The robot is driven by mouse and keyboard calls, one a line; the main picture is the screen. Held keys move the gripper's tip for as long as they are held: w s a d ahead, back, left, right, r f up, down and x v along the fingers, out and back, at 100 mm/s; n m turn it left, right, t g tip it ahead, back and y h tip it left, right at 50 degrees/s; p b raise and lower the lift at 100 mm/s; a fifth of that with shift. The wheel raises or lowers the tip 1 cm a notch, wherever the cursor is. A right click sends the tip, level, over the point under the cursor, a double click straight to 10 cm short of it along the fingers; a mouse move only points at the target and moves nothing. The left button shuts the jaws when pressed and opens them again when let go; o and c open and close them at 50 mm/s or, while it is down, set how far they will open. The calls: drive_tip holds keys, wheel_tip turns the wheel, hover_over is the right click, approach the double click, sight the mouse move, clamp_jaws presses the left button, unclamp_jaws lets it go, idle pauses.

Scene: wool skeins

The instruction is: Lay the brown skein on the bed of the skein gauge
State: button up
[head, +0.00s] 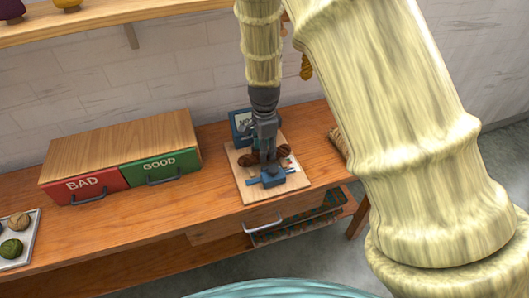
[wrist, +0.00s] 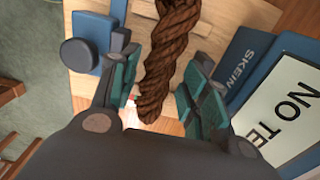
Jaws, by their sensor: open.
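The brown skein (head: 284,151) lies across the skein gauge in the head view, its ends showing on either side of my gripper (head: 267,154). In the wrist view the twisted brown skein (wrist: 168,55) runs between the fingers of my gripper (wrist: 160,90). The fingers are open, one on each side of it, with small gaps. The skein gauge has a wooden board (head: 247,190), a blue block (head: 272,177) in front and a blue display (head: 239,123) behind. The display (wrist: 285,110) reads "NO TE", the rest cut off. The bed under the skein is mostly hidden.
A wooden cabinet (head: 120,143) with a red BAD drawer (head: 85,185) and a green GOOD drawer (head: 160,166) stands left of the gauge. A white tray (head: 33,240) with skeins is at far left. The table (head: 210,205) between cabinet and gauge is clear.

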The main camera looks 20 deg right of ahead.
wheel_tip(320, 180, up, 10)
drive_tip(key=b, duration=0.1)
idle(0.4)
idle(0.4)
